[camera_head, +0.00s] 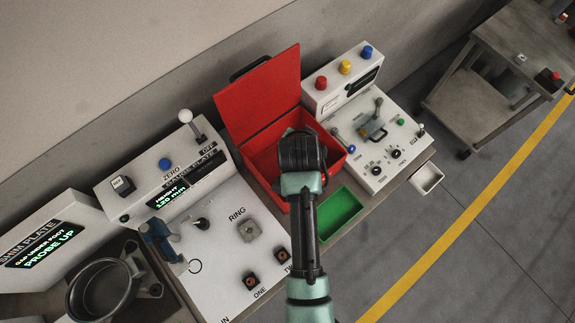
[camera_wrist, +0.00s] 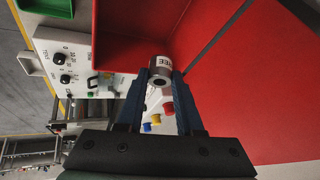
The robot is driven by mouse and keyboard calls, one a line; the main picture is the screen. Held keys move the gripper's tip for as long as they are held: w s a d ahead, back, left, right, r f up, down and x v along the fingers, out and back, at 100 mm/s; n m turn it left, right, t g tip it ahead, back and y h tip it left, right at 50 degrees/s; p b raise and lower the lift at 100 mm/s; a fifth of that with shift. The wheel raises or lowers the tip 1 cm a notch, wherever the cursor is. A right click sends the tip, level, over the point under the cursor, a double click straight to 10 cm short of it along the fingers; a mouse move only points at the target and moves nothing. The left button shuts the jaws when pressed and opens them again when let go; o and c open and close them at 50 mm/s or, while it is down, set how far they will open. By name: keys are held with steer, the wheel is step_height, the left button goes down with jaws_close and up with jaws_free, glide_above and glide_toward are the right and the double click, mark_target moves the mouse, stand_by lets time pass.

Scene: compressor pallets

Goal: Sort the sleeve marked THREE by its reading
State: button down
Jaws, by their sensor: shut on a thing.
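My gripper (camera_wrist: 160,82) is shut on a short grey metal sleeve (camera_wrist: 160,70) with a white label. Only the end of its word, "EE", is readable in the wrist view. The sleeve is held between the blue fingertips, with its round bore facing the camera. In the head view my gripper (camera_head: 302,155) is over the open red box (camera_head: 346,165), and my wrist hides the sleeve and fingers. The green tray (camera_head: 340,213) beside the red box looks empty. The gauge plate's display (camera_head: 185,180) shows a height that seems to read 120 mm.
The red box's lid (camera_head: 262,95) stands open behind it. A white control panel (camera_head: 375,150) with levers and knobs is on the right. The gauge plate (camera_head: 225,255) has a lever and marked seats. A grey cart (camera_head: 510,60) stands apart.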

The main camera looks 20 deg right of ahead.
steer(key=shift+f+b, duration=0.35)
steer(key=shift+f, duration=0.35)
steer(key=shift+r, duration=0.1)
steer(key=shift+c, duration=2.4)
jaws_free()
steer(key=b+v, duration=0.1)
steer(key=v, duration=1.2)
steer(key=shift+b, duration=0.3)
